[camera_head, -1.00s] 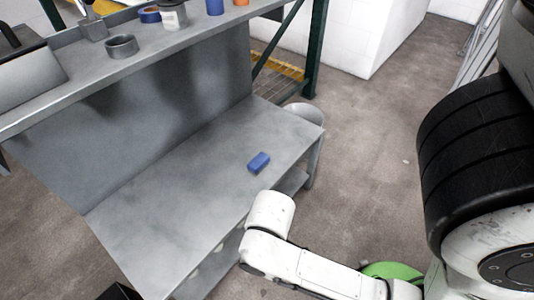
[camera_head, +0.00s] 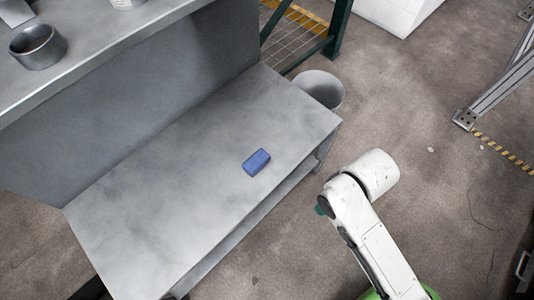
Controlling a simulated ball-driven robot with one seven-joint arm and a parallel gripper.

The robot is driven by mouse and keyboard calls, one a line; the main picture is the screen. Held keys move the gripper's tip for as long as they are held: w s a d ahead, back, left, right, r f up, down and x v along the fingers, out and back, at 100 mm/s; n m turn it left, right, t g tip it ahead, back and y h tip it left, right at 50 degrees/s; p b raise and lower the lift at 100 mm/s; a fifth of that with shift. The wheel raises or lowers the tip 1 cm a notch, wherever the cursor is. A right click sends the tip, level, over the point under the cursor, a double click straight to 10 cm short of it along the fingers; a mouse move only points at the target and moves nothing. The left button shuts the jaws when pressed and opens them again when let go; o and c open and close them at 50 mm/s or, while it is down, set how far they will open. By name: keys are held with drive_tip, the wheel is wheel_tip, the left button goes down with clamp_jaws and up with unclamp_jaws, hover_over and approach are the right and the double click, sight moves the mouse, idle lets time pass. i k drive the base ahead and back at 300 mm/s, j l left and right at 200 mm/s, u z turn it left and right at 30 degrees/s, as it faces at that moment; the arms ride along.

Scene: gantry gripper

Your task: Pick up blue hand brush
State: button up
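A small blue block-like object, which I take as the blue hand brush (camera_head: 256,162), lies flat on the lower grey metal bench top (camera_head: 150,215), toward its right end. No bristles or handle can be made out. My white arm reaches in from the bottom right, over the floor and to the right of the bench. Its rounded white end part is apart from the brush, with a gap across the bench's front edge. My gripper's fingers cannot be seen.
A raised grey shelf (camera_head: 90,62) runs along the back of the bench and holds a round metal bowl (camera_head: 38,46). A grey bin (camera_head: 320,90) stands by the bench's right end. A metal frame leg (camera_head: 497,92) stands at right. The bench top around the brush is clear.

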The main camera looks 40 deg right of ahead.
sight(255, 164)
drive_tip(key=z, duration=0.95)
drive_tip(key=j+z, duration=0.1)
drive_tip(key=z, duration=0.35)
drive_tip(key=j+z, duration=0.1)
drive_tip(key=z, duration=0.4)
drive_tip(key=j+z, duration=0.1)
drive_tip(key=z, duration=0.35)
drive_tip(key=k+z, duration=0.1)
drive_tip(key=z, duration=0.4)
drive_tip(key=k+z, duration=0.1)
drive_tip(key=z, duration=0.35)
drive_tip(key=u, duration=0.45)
drive_tip(key=l+u, duration=0.1)
drive_tip(key=u, duration=0.8)
drive_tip(key=l+u, duration=0.1)
drive_tip(key=u, duration=1.65)
drive_tip(key=i+j+z, duration=0.1)
drive_tip(key=i+j, duration=0.05)
drive_tip(key=i, duration=0.1)
